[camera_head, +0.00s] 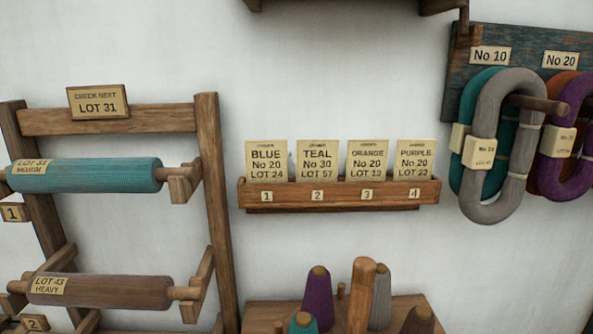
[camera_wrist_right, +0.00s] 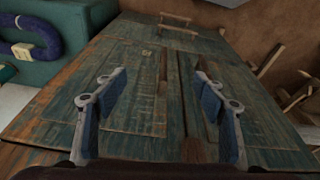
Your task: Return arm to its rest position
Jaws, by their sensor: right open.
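My right gripper (camera_wrist_right: 160,110) shows only in the right wrist view. Its two blue-padded fingers stand wide apart with nothing between them. Beyond them is a worn teal wooden panel (camera_wrist_right: 130,115) with a small handle bar (camera_wrist_right: 178,24) at its far end. I cannot tell how far the fingers are from the panel. Neither gripper shows in the head view, and my left gripper is in no view.
In the head view a rack (camera_head: 110,119) holds cloth rolls at left. A card shelf (camera_head: 330,194) hangs mid-wall. Yarn hanks (camera_head: 497,185) hang at right. Cones (camera_head: 317,300) stand below. The right wrist view shows a purple-blue ring (camera_wrist_right: 40,38) at upper left.

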